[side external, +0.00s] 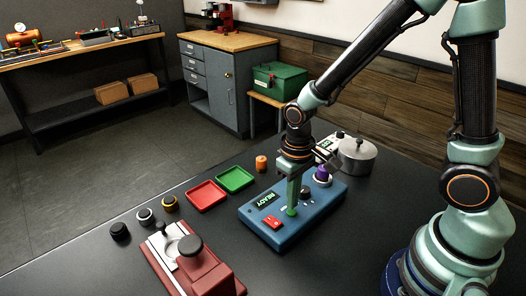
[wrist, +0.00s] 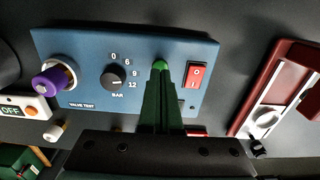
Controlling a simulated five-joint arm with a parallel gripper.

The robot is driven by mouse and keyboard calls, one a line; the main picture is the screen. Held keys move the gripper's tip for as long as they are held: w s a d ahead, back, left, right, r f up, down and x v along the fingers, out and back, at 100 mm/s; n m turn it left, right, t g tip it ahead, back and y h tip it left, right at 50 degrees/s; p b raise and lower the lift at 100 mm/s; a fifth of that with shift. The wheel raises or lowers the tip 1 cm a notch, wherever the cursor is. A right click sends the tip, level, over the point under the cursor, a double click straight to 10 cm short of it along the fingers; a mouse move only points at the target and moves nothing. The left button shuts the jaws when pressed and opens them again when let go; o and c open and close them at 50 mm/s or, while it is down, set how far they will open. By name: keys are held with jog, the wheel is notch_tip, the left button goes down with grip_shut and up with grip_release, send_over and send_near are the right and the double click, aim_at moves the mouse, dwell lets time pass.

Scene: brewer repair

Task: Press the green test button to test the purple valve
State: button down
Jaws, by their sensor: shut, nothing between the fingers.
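The blue valve tester (side external: 258,222) lies on the dark table; it also shows in the wrist view (wrist: 210,50). The purple valve (side external: 322,173) sits upright in the metal socket at one end of the tester, and it shows at left in the wrist view (wrist: 48,82). The bright green test button (wrist: 160,62) shows just past my fingertips. My gripper (side external: 291,208) is shut and empty, its green fingers pointing down at the button. I cannot tell whether they touch or press it. The display (side external: 266,199) reads READY.
A red rocker switch (side external: 273,222) and a dial (wrist: 115,76) are on the tester. A red tray (side external: 207,195), a green tray (side external: 236,179) and an orange cylinder (side external: 261,162) lie behind. A dark red fixture (side external: 205,275) stands front left; a metal pot (side external: 357,156) stands at the right.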

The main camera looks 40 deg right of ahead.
jog(key=shift+f, duration=0.55)
jog(key=shift+f, duration=0.4)
dwell(0.5)
jog(key=shift+r, duration=2.2)
notch_tip(320, 180, up, 6)
dwell(0.4)
